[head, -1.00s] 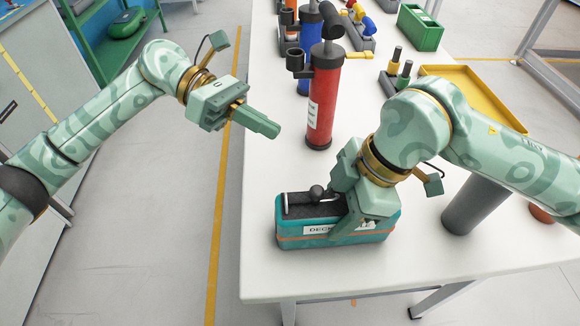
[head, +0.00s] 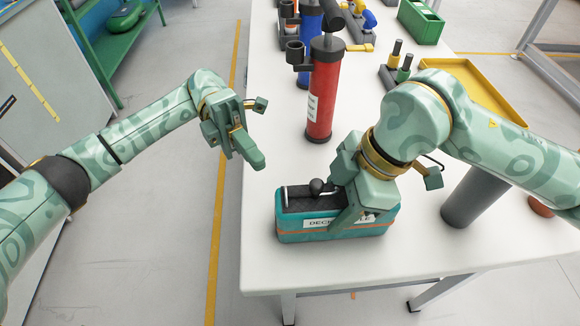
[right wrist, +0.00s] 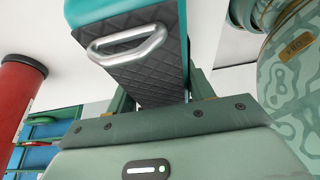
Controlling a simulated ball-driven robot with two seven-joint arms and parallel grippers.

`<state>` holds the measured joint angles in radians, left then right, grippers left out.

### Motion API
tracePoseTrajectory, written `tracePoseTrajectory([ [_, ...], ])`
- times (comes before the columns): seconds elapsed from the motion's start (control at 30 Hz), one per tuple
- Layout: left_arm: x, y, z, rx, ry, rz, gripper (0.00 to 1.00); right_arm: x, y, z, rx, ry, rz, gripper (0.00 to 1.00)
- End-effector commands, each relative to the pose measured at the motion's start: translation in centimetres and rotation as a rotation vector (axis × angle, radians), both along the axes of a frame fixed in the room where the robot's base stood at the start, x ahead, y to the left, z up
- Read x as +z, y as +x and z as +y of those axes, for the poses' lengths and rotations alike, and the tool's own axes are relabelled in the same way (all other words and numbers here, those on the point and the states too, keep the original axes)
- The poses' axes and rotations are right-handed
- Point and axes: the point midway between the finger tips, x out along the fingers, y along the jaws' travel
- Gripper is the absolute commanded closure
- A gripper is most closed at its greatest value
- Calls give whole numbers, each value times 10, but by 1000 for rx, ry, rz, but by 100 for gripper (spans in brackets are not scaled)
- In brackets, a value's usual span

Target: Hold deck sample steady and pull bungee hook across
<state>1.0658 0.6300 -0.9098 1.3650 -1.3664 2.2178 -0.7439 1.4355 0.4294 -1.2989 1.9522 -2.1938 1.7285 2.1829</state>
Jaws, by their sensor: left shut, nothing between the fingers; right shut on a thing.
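The deck sample (head: 290,234) is a teal block with a black quilted top and a label reading "DECK", on the white table's near part. My right gripper (head: 348,190) is shut on it from above, its fingers against the block's sides. A black ball and a thin silver bar (head: 285,196) show on its top; which is the bungee hook I cannot tell. An orange line runs along the block's side. The right wrist view shows the quilted top with a silver metal loop (right wrist: 127,45). My left gripper (head: 252,155) is shut and empty, in the air left of the block near the table's edge.
A red pump cylinder (head: 322,95) stands behind the block. A dark grey cylinder (head: 474,202) stands to the right. A yellow tray (head: 470,85), a green box (head: 421,22) and a blue pump (head: 309,40) are farther back. The table's front left is clear.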

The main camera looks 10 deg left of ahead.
Motion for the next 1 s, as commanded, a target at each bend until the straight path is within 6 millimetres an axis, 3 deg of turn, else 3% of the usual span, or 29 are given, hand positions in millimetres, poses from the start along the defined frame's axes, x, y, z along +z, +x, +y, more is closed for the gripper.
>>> tracePoseTrajectory([
  [0.17,1,-26,-27,-2,-6,0,100,0,0,0,0,0,-1,74],
  [0.4,1,-21,-59,1,-3,0,100,0,0,0,0,0,-1,74],
  [0.87,1,-20,-66,2,-1,-1,100,0,0,0,0,0,-1,74],
  [1.0,1,-15,-83,0,-4,0,100,0,0,0,0,0,-1,74],
])
